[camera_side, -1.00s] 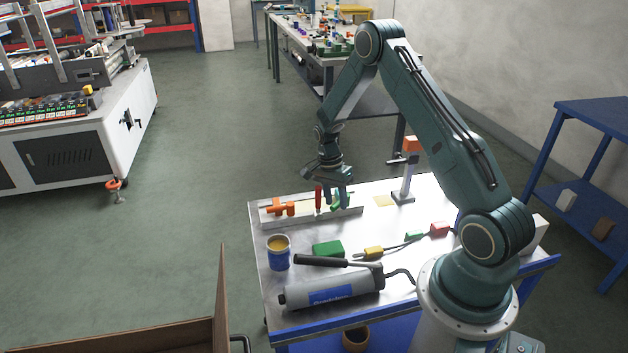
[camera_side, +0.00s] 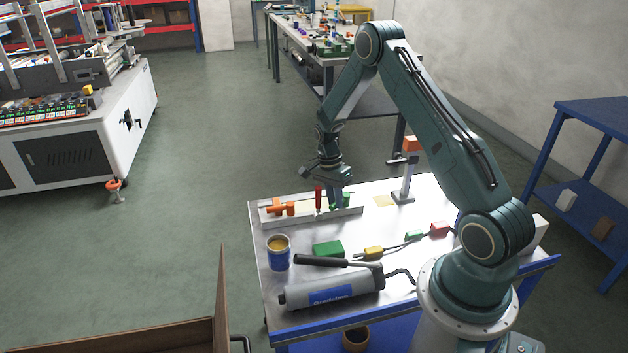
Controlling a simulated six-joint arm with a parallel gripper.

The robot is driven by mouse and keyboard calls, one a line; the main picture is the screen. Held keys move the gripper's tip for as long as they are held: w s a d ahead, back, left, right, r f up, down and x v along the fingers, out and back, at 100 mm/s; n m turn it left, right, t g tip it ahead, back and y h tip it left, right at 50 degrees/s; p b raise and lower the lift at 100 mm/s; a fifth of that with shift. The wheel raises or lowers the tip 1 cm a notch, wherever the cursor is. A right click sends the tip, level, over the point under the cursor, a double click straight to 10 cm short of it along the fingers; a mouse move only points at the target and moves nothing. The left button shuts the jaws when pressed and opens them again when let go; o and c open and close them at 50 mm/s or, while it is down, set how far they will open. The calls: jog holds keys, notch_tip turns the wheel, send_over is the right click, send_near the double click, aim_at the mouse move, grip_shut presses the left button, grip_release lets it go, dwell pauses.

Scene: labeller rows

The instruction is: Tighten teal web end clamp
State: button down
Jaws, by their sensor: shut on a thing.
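A pale bar fixture (camera_side: 300,215) lies along the far left part of the table. An orange clamp (camera_side: 281,208) sits at its left end, and a red upright handle (camera_side: 318,198) stands near its middle. The teal-green clamp (camera_side: 347,199) is at its right end, partly hidden by my fingers. My gripper (camera_side: 339,201) points down at this end and is shut on the teal clamp. The exact contact is too small to see.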

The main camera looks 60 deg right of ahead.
jog(key=shift+w+d+m+t+y, duration=0.1)
jog(key=shift+w+d+m+y, duration=0.2)
jog(key=shift+m, duration=0.65)
jog(key=shift+w+d+m+t+y, duration=0.15)
jog(key=shift+w+m, duration=0.25)
jog(key=shift+m, duration=0.5)
jog(key=shift+w+d+m+t+y, duration=0.1)
jog(key=shift+w+d+m, duration=0.2)
jog(key=shift+m, duration=0.65)
jog(key=c, duration=1.3)
grip_release()
jog(key=shift+a, duration=0.1)
jog(key=shift+c, duration=0.2)
jog(key=shift+r, duration=0.1)
notch_tip(320, 180, up, 14)
jog(key=w+d, duration=0.1)
jog(key=w, duration=0.1)
jog(key=shift+d+f, duration=0.25)
jog(key=shift+d, duration=0.15)
